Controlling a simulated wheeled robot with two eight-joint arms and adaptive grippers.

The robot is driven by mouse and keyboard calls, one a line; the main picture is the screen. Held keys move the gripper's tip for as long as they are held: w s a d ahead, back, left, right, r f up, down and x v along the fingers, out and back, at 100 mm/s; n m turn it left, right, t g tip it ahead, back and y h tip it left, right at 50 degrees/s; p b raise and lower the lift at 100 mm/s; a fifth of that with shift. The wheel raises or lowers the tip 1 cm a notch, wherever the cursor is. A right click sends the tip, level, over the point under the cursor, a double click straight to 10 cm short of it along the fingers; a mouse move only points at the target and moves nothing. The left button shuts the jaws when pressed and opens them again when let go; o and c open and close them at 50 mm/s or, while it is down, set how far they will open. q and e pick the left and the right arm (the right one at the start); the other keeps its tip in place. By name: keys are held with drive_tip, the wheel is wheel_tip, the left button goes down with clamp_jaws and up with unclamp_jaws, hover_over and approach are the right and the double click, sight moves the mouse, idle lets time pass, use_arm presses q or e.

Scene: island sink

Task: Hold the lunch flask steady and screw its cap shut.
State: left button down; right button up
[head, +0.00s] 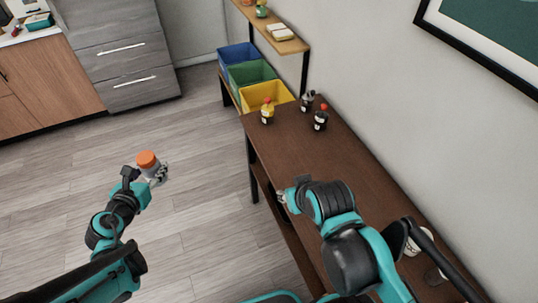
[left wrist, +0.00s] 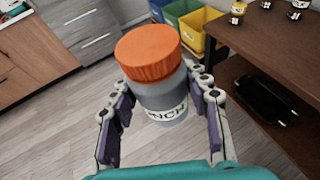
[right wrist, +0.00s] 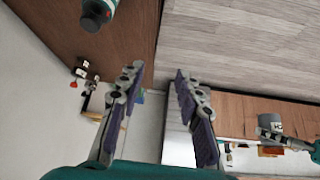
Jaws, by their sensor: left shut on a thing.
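The lunch flask is a grey cylinder (left wrist: 165,98) with a pale label reading "NCH" in part. An orange cap (left wrist: 148,52) sits on its top; I cannot tell how tightly. In the head view the cap (head: 147,159) shows above my left gripper (head: 157,175), over open floor left of the table. My left gripper's fingers (left wrist: 160,112) are shut around the flask's body from both sides, and it is held nearly upright. My right gripper (right wrist: 158,85) is open and empty. In the head view it is mostly hidden by its own arm, beside the table's left edge, apart from the flask.
Grey drawers (head: 125,65) are far left. The floor around the flask is clear.

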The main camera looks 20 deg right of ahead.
drive_tip(key=shift+o, duration=0.4)
use_arm(q)
drive_tip(key=shift+w+d, duration=0.1)
drive_tip(key=shift+d, duration=0.05)
use_arm(e)
drive_tip(key=o, duration=0.6)
drive_tip(key=shift+c, duration=0.2)
drive_tip(key=shift+o, duration=0.6)
use_arm(q)
drive_tip(key=w+d+f+m+g+h, duration=0.1)
drive_tip(key=w+d+m+h, duration=0.2)
drive_tip(key=d, duration=0.8)
drive_tip(key=w+d+f+m+g+h, duration=0.15)
drive_tip(key=w+d, duration=0.25)
drive_tip(key=d, duration=0.7)
drive_tip(key=s+d+f+m+g+h, duration=0.2)
drive_tip(key=s+d+m, duration=0.1)
drive_tip(key=d, duration=1.1)
drive_tip(key=s+d+f+m+g+h, duration=0.2)
drive_tip(key=s+d+m+g, duration=0.1)
drive_tip(key=d, duration=1.2)
drive_tip(key=shift+s+d+f+g+b, duration=0.15)
drive_tip(key=shift+s+g+b, duration=0.2)
drive_tip(key=shift+s, duration=0.1)
use_arm(e)
drive_tip(key=shift+f, duration=0.3)
